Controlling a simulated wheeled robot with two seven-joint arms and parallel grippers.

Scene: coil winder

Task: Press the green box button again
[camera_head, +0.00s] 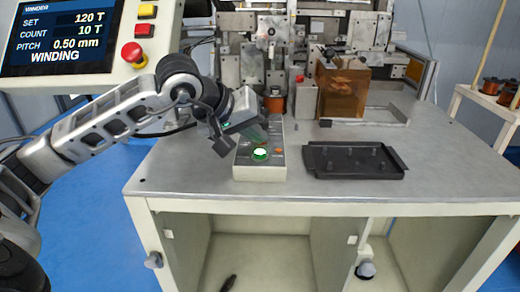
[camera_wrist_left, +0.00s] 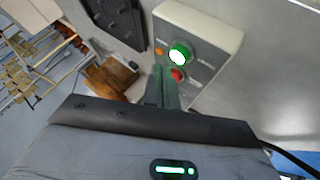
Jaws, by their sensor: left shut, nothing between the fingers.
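The green button (camera_head: 260,153) glows near the front end of a light grey control box (camera_head: 262,173) on the table. In the left wrist view the lit green button (camera_wrist_left: 180,54) shows on the box (camera_wrist_left: 217,36), with a red button (camera_wrist_left: 178,75) and an orange one (camera_wrist_left: 159,51) nearby. My left gripper (camera_head: 262,136) is shut and empty, over the box just behind the green button. Its fingertips (camera_wrist_left: 158,70) appear beside the red and orange buttons in the wrist view. I cannot tell whether they touch the box. My right gripper is not in view.
A screen (camera_head: 62,36) reads WINDING, set 120 T, count 10 T. A black tray (camera_head: 355,172) with pegs lies right of the box. The winder machine (camera_head: 330,45) and a brown translucent bin (camera_head: 342,88) stand behind. The table front is clear.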

